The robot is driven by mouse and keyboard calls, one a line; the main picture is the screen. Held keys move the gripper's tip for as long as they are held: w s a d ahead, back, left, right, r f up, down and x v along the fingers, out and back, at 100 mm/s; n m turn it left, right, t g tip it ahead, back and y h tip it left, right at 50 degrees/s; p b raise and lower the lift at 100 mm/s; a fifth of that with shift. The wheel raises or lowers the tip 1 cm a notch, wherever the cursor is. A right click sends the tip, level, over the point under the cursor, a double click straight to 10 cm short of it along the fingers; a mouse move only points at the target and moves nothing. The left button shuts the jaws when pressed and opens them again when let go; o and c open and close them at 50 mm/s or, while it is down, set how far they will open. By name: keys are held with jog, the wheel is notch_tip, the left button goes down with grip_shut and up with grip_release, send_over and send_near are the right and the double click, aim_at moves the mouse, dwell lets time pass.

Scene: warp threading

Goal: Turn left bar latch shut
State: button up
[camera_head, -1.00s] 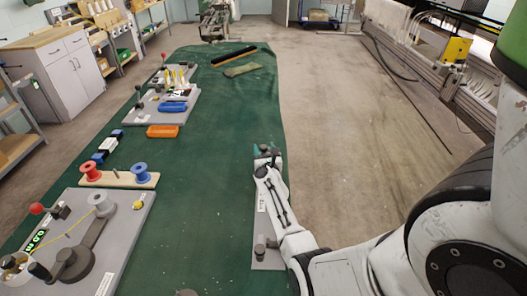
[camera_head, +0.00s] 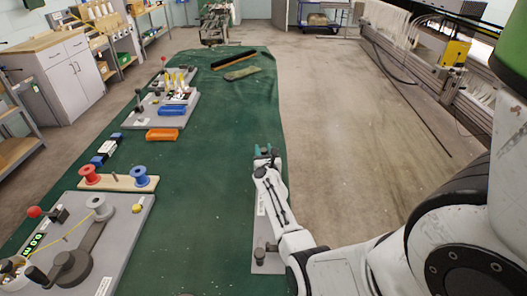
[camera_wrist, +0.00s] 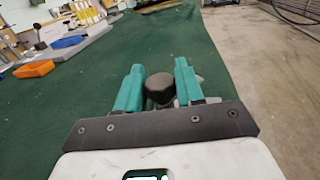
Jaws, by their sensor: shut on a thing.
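My gripper (camera_head: 265,151) has teal fingers and is at the far end of a narrow grey plate (camera_head: 262,228) on the green table. In the wrist view, my gripper (camera_wrist: 160,72) has its fingers on both sides of a dark rounded latch knob (camera_wrist: 160,88), shut on it. The latch's lower part is mostly hidden by the fingers and the wrist. A second dark knob (camera_head: 271,247) stands at the plate's near end, beside my arm. My arm covers much of the plate, and I cannot tell the latch's exact angle.
The green table (camera_head: 205,210) is clear left of the plate. A spool board (camera_head: 118,181), an orange tray (camera_head: 165,135) and a grey board with a crank (camera_head: 125,235) lie further left. The table's right edge is close to my gripper, with open floor beyond.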

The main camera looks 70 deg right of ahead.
jog(key=shift+w+a+m+g+h, duration=0.1)
jog(key=shift+m+g+h, duration=0.25)
jog(key=shift+g, duration=0.25)
jog(key=shift+m+g+h+p, duration=0.25)
jog(key=shift+m+g+p, duration=0.05)
jog(key=shift+m+g, duration=0.4)
jog(key=g, duration=0.1)
jog(key=m+g+b, duration=0.2)
jog(key=g, duration=0.1)
jog(key=shift+f+m+h, duration=0.25)
jog(key=shift+f+h, duration=0.05)
jog(key=shift+h, duration=0.1)
jog(key=m+g+b, duration=0.1)
jog(key=g+b, duration=0.2)
jog(key=m+g+b, duration=0.2)
jog(key=g+b, duration=0.1)
jog(key=shift+m+y+b, duration=0.3)
jog(key=shift+b, duration=0.45)
jog(key=shift+r+m+g+b, duration=0.2)
jog(key=shift+m+g+b, duration=0.35)
jog(key=shift+g, duration=0.15)
jog(key=o, duration=0.9)
